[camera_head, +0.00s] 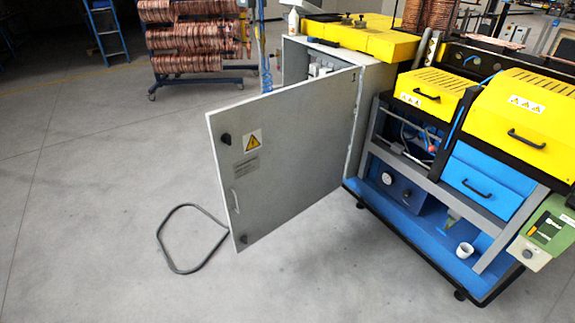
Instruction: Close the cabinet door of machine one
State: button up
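The grey cabinet door (290,165) of the machine stands wide open, swung out toward the left and front. It is joined to the cabinet along its right edge. It has two black latches, a yellow warning label (252,140) and a pale handle (235,201) near its free left edge. Behind it the grey cabinet (377,95) shows part of its open inside, with components at the upper left; the door hides the rest. My gripper is not in view.
A dark hose loop (168,250) lies on the floor beside the door's lower free corner. The yellow and blue machine (490,190) stands right of the door. A rack of copper coils (195,45) stands behind. The floor at left and front is mostly clear.

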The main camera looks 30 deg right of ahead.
aim_at(288, 152)
jog(key=i+j+z, duration=0.35)
jog(key=j+z, duration=0.15)
jog(key=i+j+z, duration=0.25)
jog(key=i+z, duration=0.15)
jog(key=i+l, duration=0.5)
jog(key=i, duration=0.25)
